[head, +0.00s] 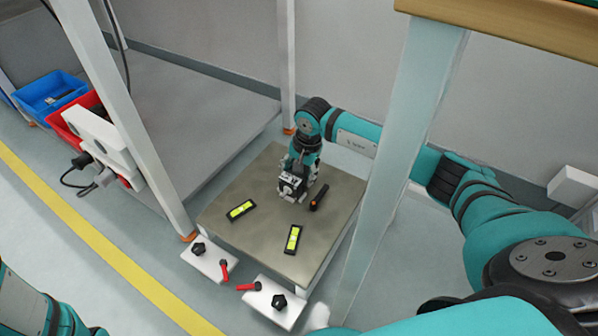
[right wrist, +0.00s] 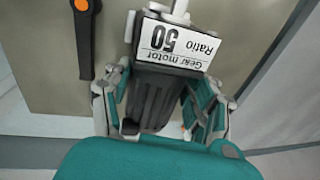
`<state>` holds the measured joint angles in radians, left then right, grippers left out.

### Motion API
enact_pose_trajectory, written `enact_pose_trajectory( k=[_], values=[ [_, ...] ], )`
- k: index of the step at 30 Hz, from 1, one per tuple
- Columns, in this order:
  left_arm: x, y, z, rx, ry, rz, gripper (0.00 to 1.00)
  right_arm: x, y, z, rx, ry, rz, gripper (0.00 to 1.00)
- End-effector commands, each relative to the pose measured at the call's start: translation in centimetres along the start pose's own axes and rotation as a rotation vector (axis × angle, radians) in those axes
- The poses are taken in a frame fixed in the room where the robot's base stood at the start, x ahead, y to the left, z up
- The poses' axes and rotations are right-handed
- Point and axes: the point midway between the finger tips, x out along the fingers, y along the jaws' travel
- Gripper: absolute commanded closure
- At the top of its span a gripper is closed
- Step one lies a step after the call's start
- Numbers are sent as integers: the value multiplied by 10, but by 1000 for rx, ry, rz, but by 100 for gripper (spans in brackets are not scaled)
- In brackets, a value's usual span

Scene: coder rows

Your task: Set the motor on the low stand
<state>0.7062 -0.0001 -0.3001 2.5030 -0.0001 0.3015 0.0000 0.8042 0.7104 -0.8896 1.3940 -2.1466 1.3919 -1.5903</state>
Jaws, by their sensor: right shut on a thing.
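The motor (head: 290,187) is a small dark grey unit with a white end. In the right wrist view the motor (right wrist: 153,96) shows a ribbed body and a label reading "Gear motor Ratio 50". My right gripper (head: 303,172) is shut on it, with fingers on both sides of the body in the wrist view (right wrist: 160,88). The low stand (head: 268,222) is a grey-brown square top. The motor is over or on its rear right part; I cannot tell if it touches. My left gripper is not in view.
A black bar (head: 319,197) lies right of the motor. Two yellow-green levels (head: 241,209) (head: 293,239) lie toward the front. White plates with black knobs and red handles (head: 210,261) (head: 273,301) flank the front edge. A pale post (head: 403,150) stands at right.

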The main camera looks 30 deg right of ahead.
Motion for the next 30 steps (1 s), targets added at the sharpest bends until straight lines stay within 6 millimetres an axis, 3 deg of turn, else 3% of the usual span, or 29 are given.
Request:
enact_pose_trajectory(
  k=[30],
  values=[
    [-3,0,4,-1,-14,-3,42,2,-2,-1,2,2,-4,79]
  ],
)
